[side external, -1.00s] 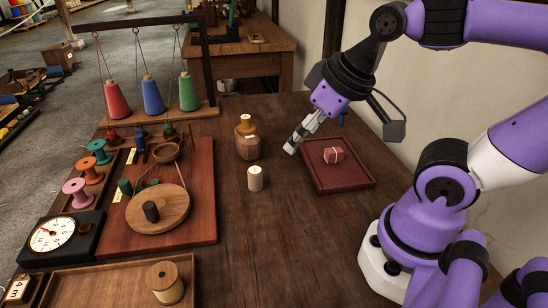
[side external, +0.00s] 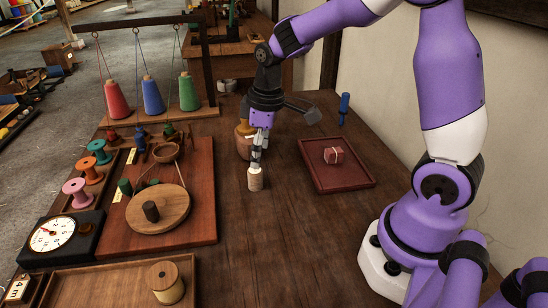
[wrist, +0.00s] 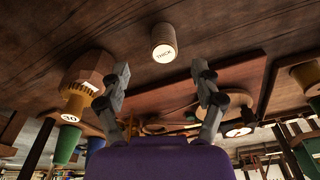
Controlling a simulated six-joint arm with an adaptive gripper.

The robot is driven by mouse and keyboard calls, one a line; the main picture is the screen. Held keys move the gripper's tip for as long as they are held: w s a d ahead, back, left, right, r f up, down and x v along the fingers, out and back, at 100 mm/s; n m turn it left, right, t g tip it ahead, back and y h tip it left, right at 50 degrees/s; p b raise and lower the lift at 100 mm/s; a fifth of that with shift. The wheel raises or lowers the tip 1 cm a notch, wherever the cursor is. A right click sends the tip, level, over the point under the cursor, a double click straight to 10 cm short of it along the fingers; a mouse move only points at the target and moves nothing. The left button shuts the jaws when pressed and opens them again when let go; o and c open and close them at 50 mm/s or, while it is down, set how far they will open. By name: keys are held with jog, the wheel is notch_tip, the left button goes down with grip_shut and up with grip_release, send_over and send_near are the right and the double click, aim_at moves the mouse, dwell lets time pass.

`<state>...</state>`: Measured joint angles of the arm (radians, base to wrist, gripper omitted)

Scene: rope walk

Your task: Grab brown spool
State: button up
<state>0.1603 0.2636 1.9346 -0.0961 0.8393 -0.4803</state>
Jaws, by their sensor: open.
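A tan-brown spool (side external: 167,283) stands upright in the wooden tray at the lower left of the side view. My gripper (side external: 256,163) is well away from it, pointing down just above a small pale cylinder (side external: 255,180) on the table. In the wrist view the open fingers (wrist: 161,82) are apart with nothing between them. That cylinder (wrist: 164,43), its top marked "THICK", stands beyond the fingertips. In the side view I cannot tell whether a finger touches it.
A red tray (side external: 339,182) with a small tied parcel (side external: 333,155) lies on the right. A board with a round wooden disc (side external: 160,208), pink, orange and teal spools, and a dial (side external: 50,234) fill the left. A rack with hanging cones stands behind. The front middle table is clear.

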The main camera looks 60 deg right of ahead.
aim_at(256, 171)
jog(key=f, duration=0.4)
jog(key=w+a+f, duration=0.1)
jog(key=f, duration=0.1)
jog(key=shift+f, duration=0.15)
jog(key=shift+c, duration=0.5)
jog(key=c, duration=1.1)
